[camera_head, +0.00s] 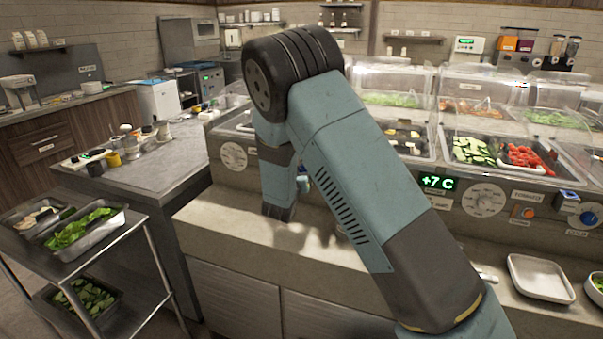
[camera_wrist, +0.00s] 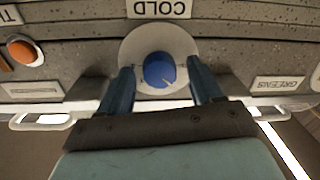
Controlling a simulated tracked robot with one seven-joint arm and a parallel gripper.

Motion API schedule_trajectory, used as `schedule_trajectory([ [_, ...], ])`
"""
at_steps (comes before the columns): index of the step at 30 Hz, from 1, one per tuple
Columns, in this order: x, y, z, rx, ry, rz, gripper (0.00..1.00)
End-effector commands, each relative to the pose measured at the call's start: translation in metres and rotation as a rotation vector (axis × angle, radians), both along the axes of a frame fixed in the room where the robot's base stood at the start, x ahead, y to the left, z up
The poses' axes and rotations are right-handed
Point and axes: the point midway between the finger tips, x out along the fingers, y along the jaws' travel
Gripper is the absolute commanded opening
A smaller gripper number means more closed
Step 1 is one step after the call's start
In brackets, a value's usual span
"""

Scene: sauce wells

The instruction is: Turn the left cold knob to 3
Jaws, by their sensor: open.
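The blue cold knob (camera_wrist: 158,70) sits on a round pale dial plate (camera_wrist: 158,37) in the wrist view, with a COLD label (camera_wrist: 160,9) at the top edge. A small light mark shows near the knob's lower right; I cannot read any number. My gripper (camera_wrist: 161,75) is open, with one blue finger on each side of the knob and gaps showing between. I cannot tell its exact depth over the knob. In the head view my arm covers most of this area, and the left cold knob does not show clearly.
An orange button (camera_wrist: 25,51) is left of the knob in the wrist view. A white tray (camera_head: 540,277) lies on the counter (camera_head: 225,228) at right.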

Motion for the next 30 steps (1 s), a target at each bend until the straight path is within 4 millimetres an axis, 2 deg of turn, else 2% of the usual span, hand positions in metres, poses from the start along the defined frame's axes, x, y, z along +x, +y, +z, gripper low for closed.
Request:
schedule_trajectory([
  [2, -0.0001, -0.0001, 0.0, 0.0, 0.0, 0.0, 0.65],
  [20, -0.0003, 0.0001, 0.0001, 0.0, 0.0, 0.0, 0.09],
  [30, -0.0003, 0.0003, -0.0001, 0.052, -0.018, 0.0, 0.09],
])
